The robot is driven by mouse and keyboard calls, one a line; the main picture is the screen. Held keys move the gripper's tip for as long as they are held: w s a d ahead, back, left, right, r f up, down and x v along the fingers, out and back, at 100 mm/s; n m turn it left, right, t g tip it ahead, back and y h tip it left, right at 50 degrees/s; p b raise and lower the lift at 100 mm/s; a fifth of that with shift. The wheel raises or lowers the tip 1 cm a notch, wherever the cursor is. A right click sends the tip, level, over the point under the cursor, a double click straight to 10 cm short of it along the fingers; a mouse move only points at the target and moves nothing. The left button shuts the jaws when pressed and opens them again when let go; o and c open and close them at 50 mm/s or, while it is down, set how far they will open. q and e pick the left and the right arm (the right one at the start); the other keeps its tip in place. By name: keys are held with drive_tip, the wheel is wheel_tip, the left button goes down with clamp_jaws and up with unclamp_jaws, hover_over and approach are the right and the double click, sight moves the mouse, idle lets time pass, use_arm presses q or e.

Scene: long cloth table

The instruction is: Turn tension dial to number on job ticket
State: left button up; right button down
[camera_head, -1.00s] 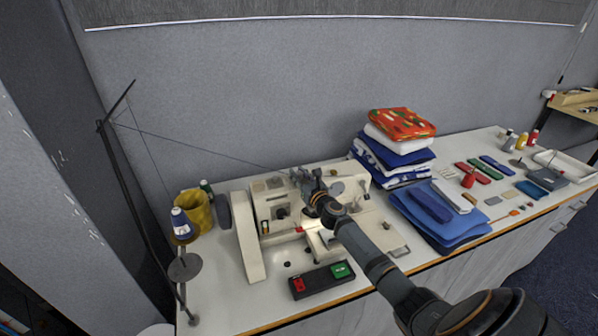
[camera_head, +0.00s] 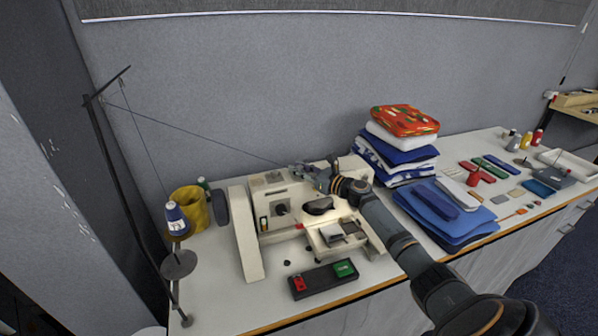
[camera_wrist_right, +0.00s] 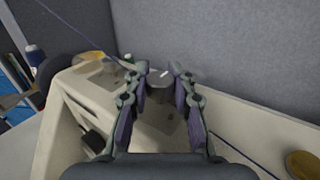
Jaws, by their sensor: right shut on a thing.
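The cream sewing machine (camera_head: 247,240) stands on the table. My right gripper (camera_head: 309,172) is at the top rear of the machine, its arm coming in from the lower right. In the right wrist view, my gripper (camera_wrist_right: 161,76) has its two fingers on either side of a grey round dial (camera_wrist_right: 159,88) with a short white mark on its top, and is shut on it. The dial's numbers cannot be read. In the head view the gripper hides the dial. I cannot make out a job ticket. My left gripper is not in view.
A thread runs from the dark stand (camera_head: 119,190) to the machine's top. A yellow cup (camera_head: 190,207) and blue thread cone (camera_head: 176,219) stand at left. Folded cloths (camera_head: 404,150) are stacked at right. A black switch box (camera_head: 323,279) lies in front.

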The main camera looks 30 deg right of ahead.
drive_tip(key=shift+f, duration=0.1)
idle(0.3)
drive_tip(key=c, duration=1.1)
unclamp_jaws()
drive_tip(key=shift+s, duration=0.1)
drive_tip(key=shift+s+d, duration=0.2)
drive_tip(key=shift+s, duration=0.1)
drive_tip(key=v, duration=0.6)
drive_tip(key=shift+s, duration=0.35)
drive_tip(key=shift+d, duration=0.2)
